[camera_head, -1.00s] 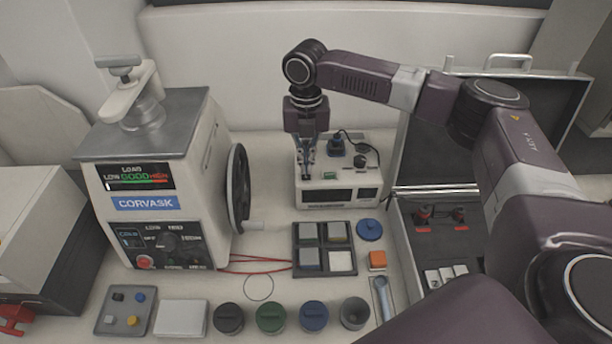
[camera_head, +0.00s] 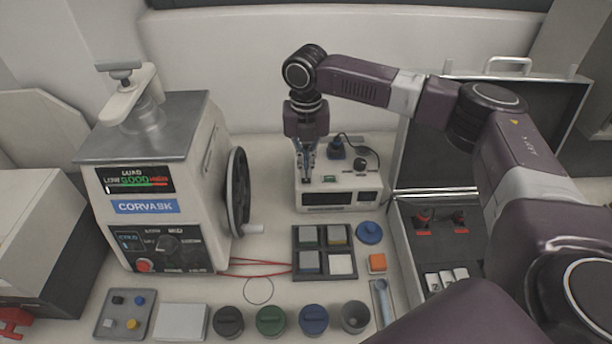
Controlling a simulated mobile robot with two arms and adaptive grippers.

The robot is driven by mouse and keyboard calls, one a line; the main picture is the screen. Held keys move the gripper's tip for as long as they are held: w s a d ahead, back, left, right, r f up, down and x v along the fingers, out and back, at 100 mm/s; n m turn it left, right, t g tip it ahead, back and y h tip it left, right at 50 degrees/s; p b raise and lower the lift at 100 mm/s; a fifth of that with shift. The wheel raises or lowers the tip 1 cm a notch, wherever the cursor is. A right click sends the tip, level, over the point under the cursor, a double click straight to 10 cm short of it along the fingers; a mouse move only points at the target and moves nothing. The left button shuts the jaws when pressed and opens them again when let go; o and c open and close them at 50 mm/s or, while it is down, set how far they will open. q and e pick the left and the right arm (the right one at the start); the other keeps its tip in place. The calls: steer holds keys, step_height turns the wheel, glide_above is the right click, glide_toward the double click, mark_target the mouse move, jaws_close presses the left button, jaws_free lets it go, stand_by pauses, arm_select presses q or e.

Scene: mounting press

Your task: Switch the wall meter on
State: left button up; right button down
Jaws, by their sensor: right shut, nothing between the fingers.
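The likely meter is a white box (camera_head: 338,199) with dark display windows on its front, standing on the bench near the back wall. Its top carries a small green button (camera_head: 330,178), a blue-black part (camera_head: 336,150) with a cable, and a black knob (camera_head: 360,163). My right gripper (camera_head: 306,177) points down, shut and empty, at the left part of the box top. Its fingertips are at or just above that surface; I cannot tell whether they touch. The gripper hides what lies under it, so no switch is clear there. My left gripper is not in view.
A large press labelled CORVASK (camera_head: 147,207) with a handwheel (camera_head: 238,192) stands left of the box. A dark tray of square samples (camera_head: 324,251) lies in front. An open case (camera_head: 405,262) stands at right, under my right arm. Several round pots line the front.

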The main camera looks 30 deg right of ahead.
mark_target(306, 180)
steer(key=shift+f, duration=1)
stand_by(0.7)
steer(key=shift+s+f, duration=0.1)
steer(key=shift+f, duration=0.1)
steer(key=shift+r+p, duration=0.75)
steer(key=shift+p, duration=0.2)
step_height(306, 180, up, 6)
steer(key=p, duration=0.6)
steer(key=shift+f, duration=0.3)
